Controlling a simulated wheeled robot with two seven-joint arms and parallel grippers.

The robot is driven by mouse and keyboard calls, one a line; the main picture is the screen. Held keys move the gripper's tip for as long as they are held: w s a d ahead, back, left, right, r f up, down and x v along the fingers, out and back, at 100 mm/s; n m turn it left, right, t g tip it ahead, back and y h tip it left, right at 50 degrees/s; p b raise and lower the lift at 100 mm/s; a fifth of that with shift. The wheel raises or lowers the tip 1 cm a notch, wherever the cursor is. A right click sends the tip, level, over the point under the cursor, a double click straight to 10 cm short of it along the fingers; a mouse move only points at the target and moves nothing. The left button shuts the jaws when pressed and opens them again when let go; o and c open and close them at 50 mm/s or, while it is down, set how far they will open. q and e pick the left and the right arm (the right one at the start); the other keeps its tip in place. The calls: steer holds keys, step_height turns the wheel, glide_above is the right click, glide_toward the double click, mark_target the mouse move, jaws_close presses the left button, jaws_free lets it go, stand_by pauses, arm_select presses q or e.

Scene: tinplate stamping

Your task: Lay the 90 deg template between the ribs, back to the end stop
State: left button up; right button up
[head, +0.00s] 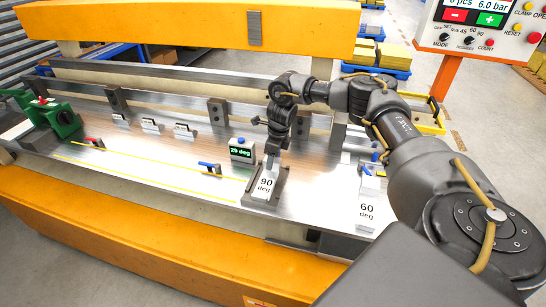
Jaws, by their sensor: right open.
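The 90 deg template (265,187) is a pale labelled piece near the middle of the metal bench. It appears to lie in a dark grey frame (281,189) with raised sides. My right gripper (270,163) points down at the far end of the template and is open. Its fingertips are small and partly merged with the dark parts behind, so I cannot tell whether they touch the template. The ribs and the end stop cannot be made out clearly at that far end. My left gripper is not in view.
A display reading 29 deg (241,150) stands just left of my right gripper. A 60 deg piece (367,212) is to the right. Red-handled (95,142) and blue-handled (209,168) items and a green device (62,118) are on the left. Dark blocks (217,111) line the back rail.

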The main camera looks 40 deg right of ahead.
step_height(320, 180, up, 11)
steer(key=s+d+b, duration=0.1)
steer(key=shift+s+b, duration=0.2)
steer(key=shift+b, duration=0.15)
steer(key=shift+f, duration=0.15)
stand_by(0.4)
